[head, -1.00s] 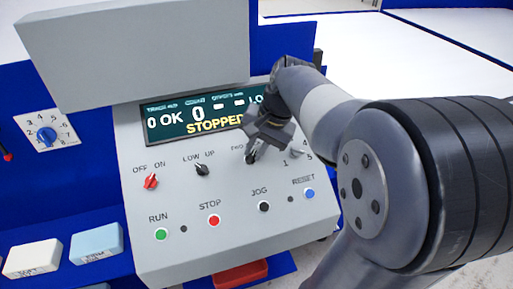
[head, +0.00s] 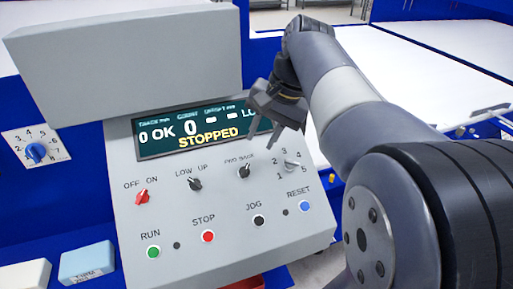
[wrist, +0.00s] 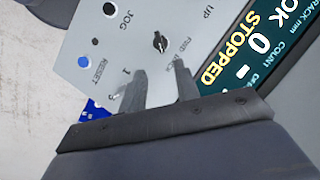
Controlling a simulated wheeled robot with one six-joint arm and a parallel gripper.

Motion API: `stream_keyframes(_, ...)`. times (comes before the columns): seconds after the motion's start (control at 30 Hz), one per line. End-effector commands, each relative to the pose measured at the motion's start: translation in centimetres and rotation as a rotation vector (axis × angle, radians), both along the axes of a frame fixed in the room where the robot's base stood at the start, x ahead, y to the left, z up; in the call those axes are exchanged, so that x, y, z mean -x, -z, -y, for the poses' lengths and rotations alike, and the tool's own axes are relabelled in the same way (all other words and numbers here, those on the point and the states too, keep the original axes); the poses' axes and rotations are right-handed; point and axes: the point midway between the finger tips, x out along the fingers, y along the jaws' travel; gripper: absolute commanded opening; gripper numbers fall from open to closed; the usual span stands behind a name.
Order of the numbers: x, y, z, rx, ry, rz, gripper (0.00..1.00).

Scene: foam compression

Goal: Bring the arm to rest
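My gripper (head: 262,132) hangs in front of the right part of the grey control panel (head: 200,240), apart from it, above the FWD/BACK switch (head: 244,171). Its two fingers are spread with a gap between them and nothing in it. In the wrist view the fingers (wrist: 160,85) point toward the panel, with the black switch (wrist: 159,42) beyond their tips. The display (head: 190,130) reads "STOPPED", with its right end partly hidden by my gripper.
The panel has a red OFF/ON switch (head: 142,197), a LOW/UP switch (head: 195,184), a numbered selector (head: 291,166) and RUN, STOP, JOG and RESET buttons. A blue dial (head: 36,151) is at left. Foam blocks (head: 87,263) lie lower left. White surfaces (head: 440,80) extend at right.

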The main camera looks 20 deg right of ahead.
Motion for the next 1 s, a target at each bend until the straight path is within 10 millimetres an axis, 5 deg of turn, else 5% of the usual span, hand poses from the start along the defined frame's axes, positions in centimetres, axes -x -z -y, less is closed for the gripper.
stream_keyframes(0.53,0.1,-0.2,0.0,-0.001,-0.001,-0.003,0.31)
stream_keyframes(1.0,-1.4,7.0,-2.2,0.0,-0.001,0.003,0.31)
